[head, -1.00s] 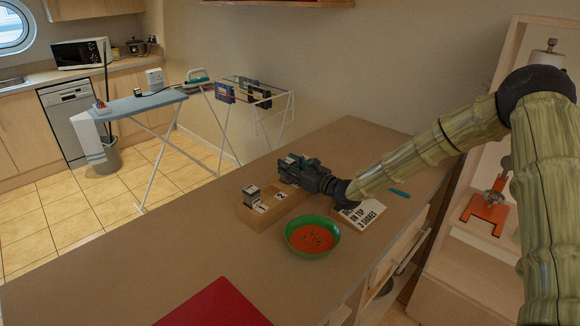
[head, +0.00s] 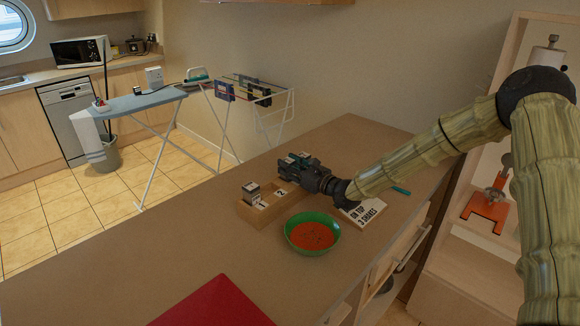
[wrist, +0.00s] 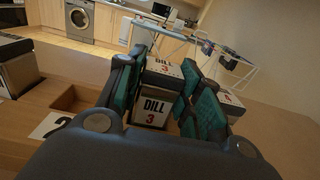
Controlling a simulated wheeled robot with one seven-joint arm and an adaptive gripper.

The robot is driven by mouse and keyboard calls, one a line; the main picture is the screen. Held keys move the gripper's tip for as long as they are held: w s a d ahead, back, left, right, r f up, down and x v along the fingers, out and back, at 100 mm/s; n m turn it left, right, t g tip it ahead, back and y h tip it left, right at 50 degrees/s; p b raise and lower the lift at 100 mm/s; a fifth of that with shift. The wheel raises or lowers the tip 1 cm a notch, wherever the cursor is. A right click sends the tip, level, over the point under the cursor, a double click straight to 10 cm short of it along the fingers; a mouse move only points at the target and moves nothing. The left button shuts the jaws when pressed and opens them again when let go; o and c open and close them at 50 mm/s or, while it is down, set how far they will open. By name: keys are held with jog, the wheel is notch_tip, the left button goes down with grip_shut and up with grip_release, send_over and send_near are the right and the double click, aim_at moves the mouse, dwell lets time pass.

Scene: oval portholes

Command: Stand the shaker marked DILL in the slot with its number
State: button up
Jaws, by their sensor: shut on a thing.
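The DILL shaker (wrist: 150,111), with a dark front, a white label and a red 3, is between the teal-padded fingers of my gripper (wrist: 165,100) in the wrist view. Its white top also reads DILL 3. My gripper (head: 291,164) is shut on it at the far end of the wooden slot rack (head: 262,221) in the head view. The number 2 tag (wrist: 50,125) and an empty slot show left of the shaker in the wrist view. My gripper hides the number 3 tag and the shaker's base, so I cannot tell whether it rests in the slot.
Another shaker (head: 251,193) stands in the rack by tag 1. A white label with a red 4 (wrist: 228,97) shows right of my gripper. A green bowl with orange contents (head: 312,235) and a lettered card (head: 364,213) are close by. A red sheet (head: 215,303) lies nearer.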

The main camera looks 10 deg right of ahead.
jog(key=shift+f+b, duration=0.55)
jog(key=shift+f, duration=0.15)
dwell(0.6)
jog(key=o, duration=1.5)
jog(key=shift+r, duration=0.2)
jog(key=shift+r+p, duration=1.4)
jog(key=shift+r, duration=1.95)
